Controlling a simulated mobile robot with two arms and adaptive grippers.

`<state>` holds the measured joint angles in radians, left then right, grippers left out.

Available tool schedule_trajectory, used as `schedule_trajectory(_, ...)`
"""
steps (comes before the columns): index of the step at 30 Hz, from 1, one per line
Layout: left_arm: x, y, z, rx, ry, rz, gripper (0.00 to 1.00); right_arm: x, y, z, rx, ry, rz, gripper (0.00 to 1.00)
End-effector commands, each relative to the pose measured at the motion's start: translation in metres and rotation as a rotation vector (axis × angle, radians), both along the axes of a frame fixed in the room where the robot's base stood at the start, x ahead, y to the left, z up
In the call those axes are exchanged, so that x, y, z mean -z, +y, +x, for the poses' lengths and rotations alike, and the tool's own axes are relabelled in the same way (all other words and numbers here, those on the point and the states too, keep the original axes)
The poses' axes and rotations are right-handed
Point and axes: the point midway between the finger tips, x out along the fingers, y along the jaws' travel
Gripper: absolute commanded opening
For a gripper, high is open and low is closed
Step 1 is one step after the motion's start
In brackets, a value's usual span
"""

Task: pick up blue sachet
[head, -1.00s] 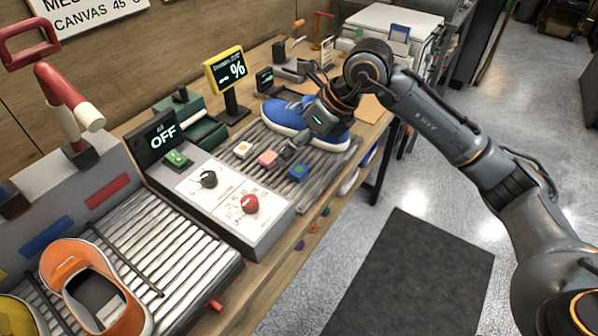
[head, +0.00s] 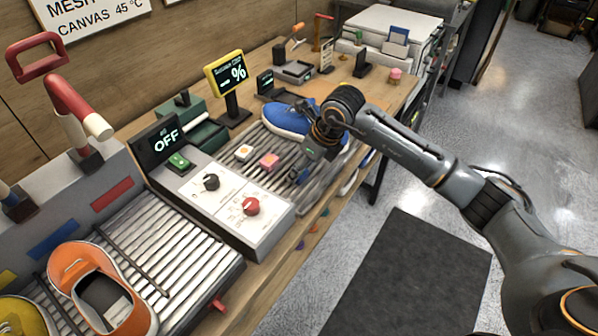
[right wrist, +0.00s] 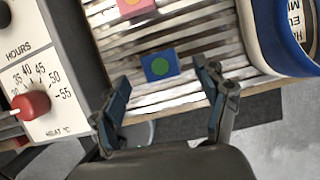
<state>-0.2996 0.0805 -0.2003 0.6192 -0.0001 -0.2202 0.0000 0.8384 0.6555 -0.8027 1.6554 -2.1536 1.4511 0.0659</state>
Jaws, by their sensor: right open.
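The blue sachet (right wrist: 160,66) with a green round mark lies on the slatted rack, ahead of and between my right gripper's fingers in the right wrist view. My right gripper (right wrist: 162,105) is open and empty, with the sachet apart from both fingers. My left gripper is in neither view.
A pink sachet (head: 269,161) and a white sachet (head: 244,152) lie left of the gripper on the rack (head: 285,208). A blue sneaker (head: 287,120) sits behind. The control box (head: 228,203) with a red knob stands at the left.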

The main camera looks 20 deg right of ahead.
Motion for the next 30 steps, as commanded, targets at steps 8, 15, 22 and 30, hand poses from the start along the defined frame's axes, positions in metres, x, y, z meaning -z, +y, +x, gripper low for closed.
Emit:
schedule_trajectory(8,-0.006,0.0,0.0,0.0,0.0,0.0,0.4,0.022,0.005,0.008,-0.001,-0.001,0.0,0.74)
schedule_trajectory(15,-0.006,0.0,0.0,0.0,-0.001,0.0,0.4,0.022,0.005,0.008,-0.001,-0.001,0.0,0.59)
schedule_trajectory(22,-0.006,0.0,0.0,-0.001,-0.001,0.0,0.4,0.021,0.005,0.008,-0.001,-0.001,0.0,0.2)
schedule_trajectory(30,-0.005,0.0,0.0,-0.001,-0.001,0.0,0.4,0.02,0.005,0.008,-0.001,-0.002,0.001,0.2)
